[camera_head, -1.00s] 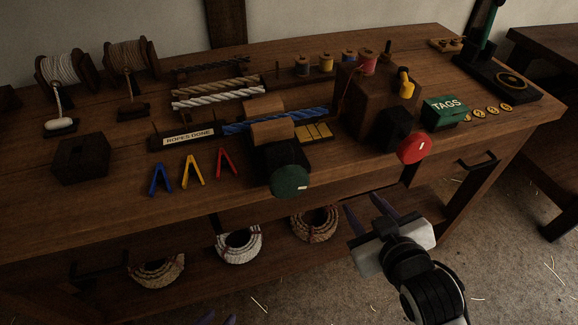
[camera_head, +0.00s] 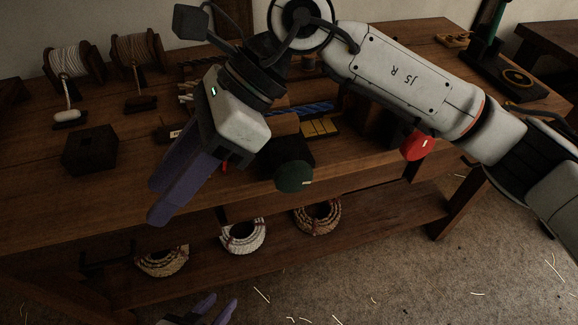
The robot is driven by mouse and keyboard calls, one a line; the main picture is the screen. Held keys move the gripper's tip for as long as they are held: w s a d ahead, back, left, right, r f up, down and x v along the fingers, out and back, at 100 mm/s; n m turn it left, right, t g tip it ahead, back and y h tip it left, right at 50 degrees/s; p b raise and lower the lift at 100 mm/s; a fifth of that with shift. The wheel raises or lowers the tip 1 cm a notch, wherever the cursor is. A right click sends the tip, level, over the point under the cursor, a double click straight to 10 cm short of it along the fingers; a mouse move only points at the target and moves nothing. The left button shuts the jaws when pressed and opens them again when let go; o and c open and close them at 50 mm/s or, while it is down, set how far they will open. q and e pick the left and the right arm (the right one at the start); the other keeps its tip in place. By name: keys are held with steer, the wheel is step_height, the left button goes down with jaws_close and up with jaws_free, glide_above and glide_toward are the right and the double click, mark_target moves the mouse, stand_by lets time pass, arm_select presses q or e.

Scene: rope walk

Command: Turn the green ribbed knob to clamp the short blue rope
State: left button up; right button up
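The green ribbed knob (camera_head: 293,177) sits on the front of a dark clamp block near the table's front edge. Its wooden top piece (camera_head: 285,124) is partly covered by my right gripper. The blue rope (camera_head: 305,109) lies behind it, mostly hidden by my arm. My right gripper (camera_head: 160,203) hangs above the table front, left of the knob and apart from it, with purple fingers pointing down-left. Nothing shows in it; whether its fingers are apart is unclear. My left gripper (camera_head: 217,306) shows only its fingertips at the bottom edge, apart and empty, below the table front.
A red knob (camera_head: 418,146) is on a block to the right, close under my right arm. A dark block (camera_head: 90,149) stands at left. Rope spools (camera_head: 72,65) are at the back left. Several rope coils (camera_head: 243,236) lie on the lower shelf.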

steer(key=w+d+f+t+h, duration=0.2)
steer(key=w+d+h, duration=0.1)
steer(key=w+d, duration=0.15)
steer(key=t+h, duration=0.3)
steer(key=h, duration=0.2)
glide_above(293, 165)
steer(key=shift+r, duration=0.35)
step_height(293, 165, down, 9)
steer(key=shift+p, duration=0.4)
steer(key=shift+f, duration=0.5)
jaws_close()
